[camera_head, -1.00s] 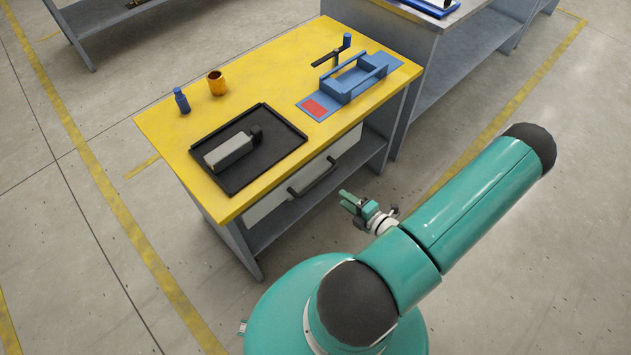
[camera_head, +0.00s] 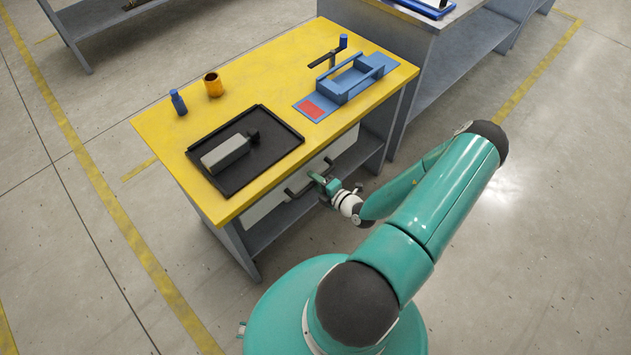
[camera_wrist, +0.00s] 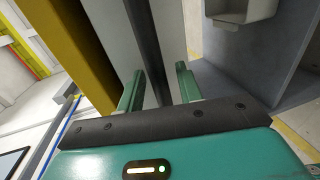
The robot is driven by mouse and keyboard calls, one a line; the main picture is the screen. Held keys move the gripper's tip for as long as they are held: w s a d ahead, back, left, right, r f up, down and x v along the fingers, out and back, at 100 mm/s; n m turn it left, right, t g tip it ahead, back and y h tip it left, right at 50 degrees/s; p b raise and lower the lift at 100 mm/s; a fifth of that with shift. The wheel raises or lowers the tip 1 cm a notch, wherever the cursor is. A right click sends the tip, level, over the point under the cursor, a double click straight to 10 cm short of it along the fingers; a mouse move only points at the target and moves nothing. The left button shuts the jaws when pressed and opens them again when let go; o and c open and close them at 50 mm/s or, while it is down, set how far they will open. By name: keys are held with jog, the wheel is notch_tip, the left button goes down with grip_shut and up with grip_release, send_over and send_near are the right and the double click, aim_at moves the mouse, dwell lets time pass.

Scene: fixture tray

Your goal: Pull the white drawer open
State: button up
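The white drawer (camera_head: 263,206) sits under the yellow bench top, and its front looks flush with the bench. Its dark bar handle (camera_head: 297,189) is partly covered by my gripper (camera_head: 322,182), which is at the handle's right part. In the wrist view the pale drawer front (camera_wrist: 103,28) lies behind the dark handle bar (camera_wrist: 146,45). The bar runs between the two green fingers of my gripper (camera_wrist: 160,86).
The yellow bench top (camera_head: 265,85) carries a black tray (camera_head: 275,152) with a grey block (camera_head: 225,154), a blue fixture (camera_head: 350,80), an orange cup (camera_head: 214,86) and a blue bottle (camera_head: 178,103). A grey bench (camera_head: 450,60) stands at the right. The floor before the drawer is clear.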

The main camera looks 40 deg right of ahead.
grip_shut()
jog(key=f+v, duration=0.3)
jog(key=v, duration=1.1)
jog(key=s+a+f+v, duration=0.1)
jog(key=f+v, duration=0.1)
jog(key=v, duration=1.2)
jog(key=shift+d+f, duration=0.25)
jog(key=shift+f, duration=0.1)
grip_release()
jog(key=shift+s, duration=0.15)
jog(key=v, duration=1.3)
jog(key=shift+s, duration=0.3)
